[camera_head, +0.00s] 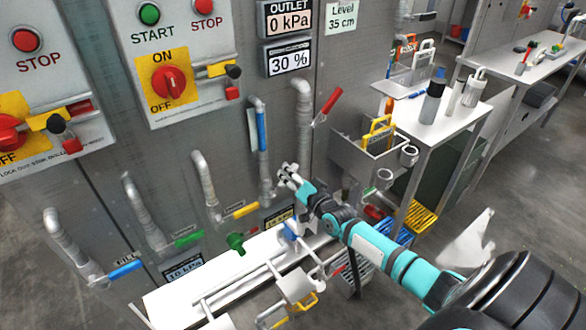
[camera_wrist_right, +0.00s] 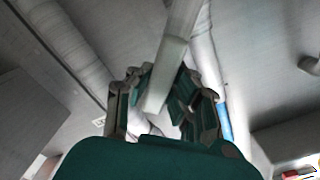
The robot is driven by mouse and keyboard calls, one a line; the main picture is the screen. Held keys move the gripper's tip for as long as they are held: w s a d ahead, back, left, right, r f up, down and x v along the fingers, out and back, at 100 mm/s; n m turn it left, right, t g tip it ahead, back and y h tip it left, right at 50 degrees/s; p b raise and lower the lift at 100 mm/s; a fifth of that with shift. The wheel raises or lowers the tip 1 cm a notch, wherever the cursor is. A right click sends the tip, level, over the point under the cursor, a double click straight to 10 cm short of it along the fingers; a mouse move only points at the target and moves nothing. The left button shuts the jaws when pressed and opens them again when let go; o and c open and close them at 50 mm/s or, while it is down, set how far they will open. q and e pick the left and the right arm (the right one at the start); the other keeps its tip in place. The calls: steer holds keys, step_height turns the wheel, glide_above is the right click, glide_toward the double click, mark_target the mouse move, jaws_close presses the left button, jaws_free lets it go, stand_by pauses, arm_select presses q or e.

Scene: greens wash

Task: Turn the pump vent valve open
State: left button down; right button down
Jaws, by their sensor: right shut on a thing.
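My right gripper (camera_head: 288,174) is at the wall pipes, between the pipe with the upright blue lever (camera_head: 262,130) and the pipe with the tilted red lever (camera_head: 330,101). In the right wrist view, its fingers (camera_wrist_right: 165,88) are closed around a pale, whitish bar (camera_wrist_right: 170,62) that runs up from between them. Part of the bar is hidden by the fingers. I cannot read a vent label, so I cannot tell which valve the bar belongs to. The blue lever also shows in the wrist view (camera_wrist_right: 224,122), right of the fingers and apart from them. My left gripper is out of view.
More pipes carry a blue lever (camera_head: 125,268), a green lever (camera_head: 189,240) and a yellow lever (camera_head: 246,210). A white bench (camera_head: 185,300) with pipework lies below. Control panels (camera_head: 175,50) hang above. A grey wall bin (camera_head: 350,155) and a side table (camera_head: 455,112) stand right.

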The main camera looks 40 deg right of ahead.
mark_target(266, 170)
steer(key=a+n+p, duration=0.1)
steer(key=r+n+p, duration=0.1)
steer(key=shift+a+r+n, duration=0.25)
steer(key=shift+a+n, duration=0.15)
steer(key=shift+a+r+n+p, duration=0.2)
steer(key=shift+a+n+p, duration=0.45)
steer(key=shift+n, duration=0.25)
steer(key=shift+a+n+p, duration=0.45)
steer(key=shift+a+n, duration=0.2)
steer(key=shift+n, duration=0.4)
steer(key=shift+a+n+p, duration=0.45)
steer(key=shift+a+n, duration=0.2)
steer(key=shift+n, duration=0.4)
steer(key=c, duration=1.2)
jaws_free()
steer(key=shift+r, duration=0.1)
steer(key=shift+o, duration=0.2)
steer(key=shift+s, duration=0.1)
